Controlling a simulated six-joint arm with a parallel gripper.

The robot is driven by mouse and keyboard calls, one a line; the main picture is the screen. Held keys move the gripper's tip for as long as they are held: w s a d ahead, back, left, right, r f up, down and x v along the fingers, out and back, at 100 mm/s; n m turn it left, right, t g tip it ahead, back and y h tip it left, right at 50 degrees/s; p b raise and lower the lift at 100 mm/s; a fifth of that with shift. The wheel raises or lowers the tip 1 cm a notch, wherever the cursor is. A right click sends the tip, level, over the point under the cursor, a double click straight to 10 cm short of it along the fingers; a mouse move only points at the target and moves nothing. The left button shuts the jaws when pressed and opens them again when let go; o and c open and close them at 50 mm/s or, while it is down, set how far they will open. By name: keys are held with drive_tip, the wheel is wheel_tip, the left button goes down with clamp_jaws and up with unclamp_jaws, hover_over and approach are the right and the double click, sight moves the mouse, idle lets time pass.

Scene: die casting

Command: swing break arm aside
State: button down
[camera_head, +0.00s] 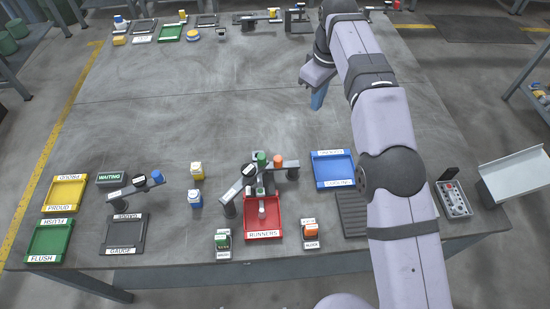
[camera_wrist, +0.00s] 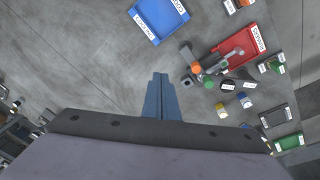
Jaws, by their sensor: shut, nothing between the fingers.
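A grey fixture with bar-like arms (camera_head: 240,186) stands at the back left of the red RUNNERS tray (camera_head: 263,231). It carries an orange knob (camera_head: 278,160) and a green piece (camera_head: 262,158); which bar is the break arm I cannot tell for sure. The fixture's orange knob (camera_wrist: 197,68) and green piece (camera_wrist: 208,84) also show in the wrist view, right of my fingers. My gripper (camera_head: 317,101) has blue fingers, shut and empty, above the bare table behind the fixture. In the wrist view the fingers (camera_wrist: 160,82) touch nothing.
A blue tray (camera_head: 333,184) is right of the fixture. A second arm with a blue knob (camera_head: 157,177) stands at left by the dark GAUGE tray (camera_head: 124,248). Yellow (camera_head: 197,170) and blue (camera_head: 195,198) pieces stand between.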

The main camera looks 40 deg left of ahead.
drive_tip(key=s+d+r+m+g+y+b, duration=0.1)
drive_tip(key=d+m+g, duration=0.2)
drive_tip(key=d, duration=0.8)
drive_tip(key=s+a+f+m+g+y, duration=0.25)
drive_tip(key=s+f+m+y, duration=0.35)
drive_tip(key=s, duration=0.6)
drive_tip(key=m+t+p, duration=0.2)
drive_tip(key=m+p, duration=0.3)
drive_tip(key=m, duration=0.1)
approach(266, 161)
wheel_tip(266, 161, down, 4)
drive_tip(key=a, duration=0.2)
drive_tip(key=shift+s+a+r+y, duration=0.1)
drive_tip(key=shift+s+a+y, duration=0.3)
drive_tip(key=shift+s+a, duration=0.25)
